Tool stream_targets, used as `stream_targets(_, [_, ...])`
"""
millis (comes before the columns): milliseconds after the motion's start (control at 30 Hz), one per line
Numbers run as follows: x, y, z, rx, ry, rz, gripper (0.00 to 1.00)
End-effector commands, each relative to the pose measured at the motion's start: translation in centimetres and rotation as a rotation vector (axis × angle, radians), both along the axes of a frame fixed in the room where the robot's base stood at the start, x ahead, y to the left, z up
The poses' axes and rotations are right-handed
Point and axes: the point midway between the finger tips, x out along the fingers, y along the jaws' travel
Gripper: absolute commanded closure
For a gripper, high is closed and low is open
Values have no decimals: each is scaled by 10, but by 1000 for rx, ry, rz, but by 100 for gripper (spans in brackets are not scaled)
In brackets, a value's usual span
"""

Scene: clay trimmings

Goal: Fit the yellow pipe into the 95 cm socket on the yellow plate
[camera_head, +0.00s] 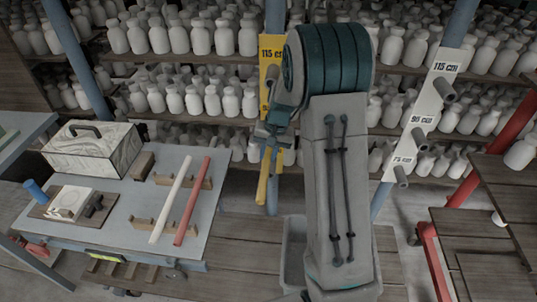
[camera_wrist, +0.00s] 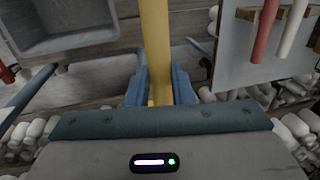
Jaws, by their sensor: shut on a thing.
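The yellow pipe (camera_head: 263,180) hangs below my gripper (camera_head: 270,138) in the head view, nearly upright and tilted slightly. In the wrist view my gripper (camera_wrist: 159,92) is shut on the yellow pipe (camera_wrist: 154,35), with a blue finger on each side. The yellow plate (camera_head: 266,52) is on a blue post behind my arm. Its 115 cm label shows. Only the edge of a lower label shows, and the 95 cm socket is hidden behind my arm and gripper. The pipe looks apart from the plate's visible part.
A white plate (camera_head: 421,115) with 115, 95 and 75 cm sockets stands at right. A grey table (camera_head: 120,210) at left holds a white pipe (camera_head: 171,200) and a red pipe (camera_head: 193,205) on wooden rests. Shelves of pale bottles fill the back. A grey bin (camera_wrist: 65,25) shows in the wrist view.

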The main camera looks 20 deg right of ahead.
Motion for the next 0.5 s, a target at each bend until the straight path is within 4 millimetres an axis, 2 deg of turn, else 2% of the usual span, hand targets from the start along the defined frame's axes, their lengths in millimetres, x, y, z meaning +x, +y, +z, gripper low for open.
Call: stream_targets(500, [13,-5,1,-1,-2,0,100])
